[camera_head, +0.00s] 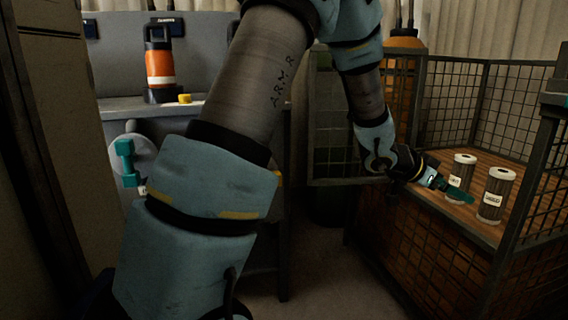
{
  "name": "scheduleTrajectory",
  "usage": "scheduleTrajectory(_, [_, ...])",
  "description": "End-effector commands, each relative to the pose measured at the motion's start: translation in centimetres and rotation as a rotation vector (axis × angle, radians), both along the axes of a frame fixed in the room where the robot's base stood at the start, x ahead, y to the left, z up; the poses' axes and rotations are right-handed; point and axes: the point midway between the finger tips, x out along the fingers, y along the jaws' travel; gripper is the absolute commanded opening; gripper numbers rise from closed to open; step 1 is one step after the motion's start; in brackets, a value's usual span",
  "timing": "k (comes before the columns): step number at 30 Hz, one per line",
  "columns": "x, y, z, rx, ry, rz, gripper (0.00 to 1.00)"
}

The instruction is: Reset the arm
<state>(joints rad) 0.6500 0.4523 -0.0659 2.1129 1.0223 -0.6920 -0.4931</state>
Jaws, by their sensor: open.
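My arm (255,95) fills the middle of the head view, bent up out of the top of the picture and down again on the right. Its end, my gripper (462,194), points right and slightly down, low over the wooden floor of a mesh-walled crate (438,206). The jaws are open. A pale ribbed canister with a label (461,172) stands upright just behind the gripper's tip. A second labelled canister (495,195) stands upright to the right of the tip. I see nothing held. I cannot tell whether the fingers touch either canister.
A teal valve handle (125,160) sits below. A dark post (535,165) rises at the crate's right. Floor shows between bench and crate.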

Motion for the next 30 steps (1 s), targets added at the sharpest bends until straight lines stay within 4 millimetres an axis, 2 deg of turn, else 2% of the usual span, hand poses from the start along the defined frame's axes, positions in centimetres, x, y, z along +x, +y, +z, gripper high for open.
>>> scheduleTrajectory(5, [3.4,4.3,-0.4,0.065,-0.005,0.154,1.00])
scheduleTrajectory(8, [5.3,7.6,-0.8,0.115,0.000,0.260,1.00])
scheduleTrajectory(11, [7.2,12.3,-1.4,0.184,0.019,0.396,1.00])
scheduleTrajectory(13, [8.3,16.6,-2.0,0.248,0.046,0.513,1.00])
scheduleTrajectory(16, [8.6,23.9,-3.0,0.354,0.117,0.695,1.00])
scheduleTrajectory(18, [7.7,28.8,-3.8,0.427,0.186,0.810,1.00])
scheduleTrajectory(21, [5.3,34.7,-4.9,0.517,0.304,0.947,1.00])
scheduleTrajectory(24, [2.1,39.0,-5.7,0.586,0.430,1.048,1.00])
scheduleTrajectory(27, [-1.3,42.0,-6.3,0.633,0.558,1.123,1.00])
scheduleTrajectory(30, [-4.8,44.1,-6.7,0.664,0.690,1.181,1.00])
